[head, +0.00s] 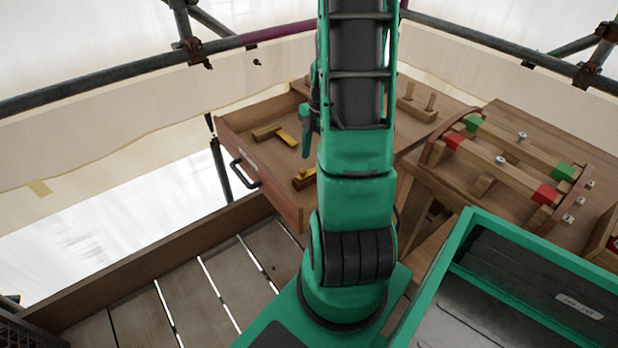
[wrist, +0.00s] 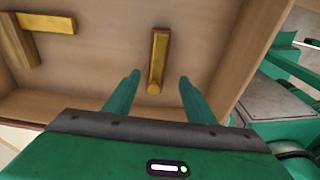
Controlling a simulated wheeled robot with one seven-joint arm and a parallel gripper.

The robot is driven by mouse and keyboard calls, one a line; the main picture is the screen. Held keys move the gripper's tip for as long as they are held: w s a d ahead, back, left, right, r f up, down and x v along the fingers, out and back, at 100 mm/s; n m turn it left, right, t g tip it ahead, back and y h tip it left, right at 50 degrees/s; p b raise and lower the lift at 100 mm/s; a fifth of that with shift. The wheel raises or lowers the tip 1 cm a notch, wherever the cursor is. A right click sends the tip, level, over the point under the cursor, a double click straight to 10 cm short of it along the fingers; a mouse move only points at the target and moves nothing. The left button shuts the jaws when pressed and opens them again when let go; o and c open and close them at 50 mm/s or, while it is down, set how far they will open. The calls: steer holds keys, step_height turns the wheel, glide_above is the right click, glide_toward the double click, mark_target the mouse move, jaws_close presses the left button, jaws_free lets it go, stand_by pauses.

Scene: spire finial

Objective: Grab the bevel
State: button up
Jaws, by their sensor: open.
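A short, narrow tool of wood and brass (wrist: 158,55), which looks like the bevel folded shut, lies in an open wooden drawer. In the head view it lies near the drawer's front (head: 304,179), partly hidden by my arm. My gripper (wrist: 159,80) is open and empty. In the wrist view its two green fingers point toward the tool, with the tool's rounded end lined up between them. The fingers look to be above the tool and apart from it. In the head view part of my gripper (head: 308,128) shows beside my arm.
An L-shaped wood-and-brass tool (head: 275,133) lies in the same drawer, to the left in the wrist view (wrist: 35,35). The drawer (head: 250,185) has raised walls and a dark handle (head: 243,173). A workbench with red and green blocks (head: 510,165) stands to the right.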

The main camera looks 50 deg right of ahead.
mark_target(311, 171)
steer(key=shift+w+f, duration=0.25)
steer(key=shift+f, duration=1.55)
steer(key=shift+w+f, duration=0.2)
steer(key=shift+f, duration=1.55)
steer(key=shift+c, duration=0.3)
steer(key=c, duration=1.1)
steer(key=shift+c, duration=0.2)
steer(key=shift+r, duration=0.1)
